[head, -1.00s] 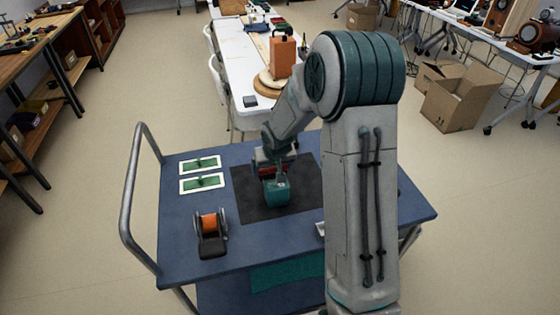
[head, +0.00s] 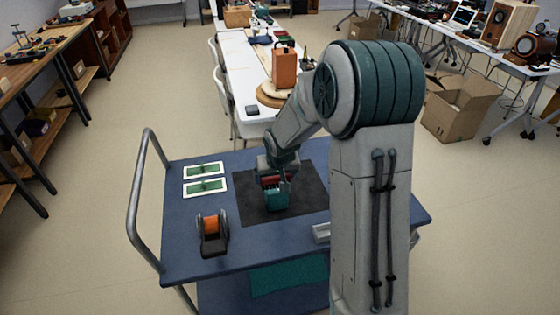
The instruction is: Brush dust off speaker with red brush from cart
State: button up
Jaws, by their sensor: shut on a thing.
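My gripper (head: 275,190) points down over the dark mat (head: 312,181) on the blue cart (head: 270,236). It is shut on the red brush (head: 271,180), of which only a small red part shows beside the teal fingers. The brush's bristles cannot be made out. An orange-brown box (head: 285,67) with a handle on top stands on a round wooden board on the white table beyond the cart; I cannot tell whether it is the speaker. Wooden speakers (head: 507,24) with round cones stand on the far right table. Dust is too small to see.
The cart also holds two green-and-white cards (head: 204,186), an orange spool on a black holder (head: 211,228) and a small grey tray (head: 321,233). A rail (head: 135,195) rises at its left. Cardboard boxes (head: 459,108) lie right; floor left of the cart is clear.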

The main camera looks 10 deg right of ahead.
jog(key=shift+r+p, duration=1.15)
jog(key=shift+r, duration=0.9)
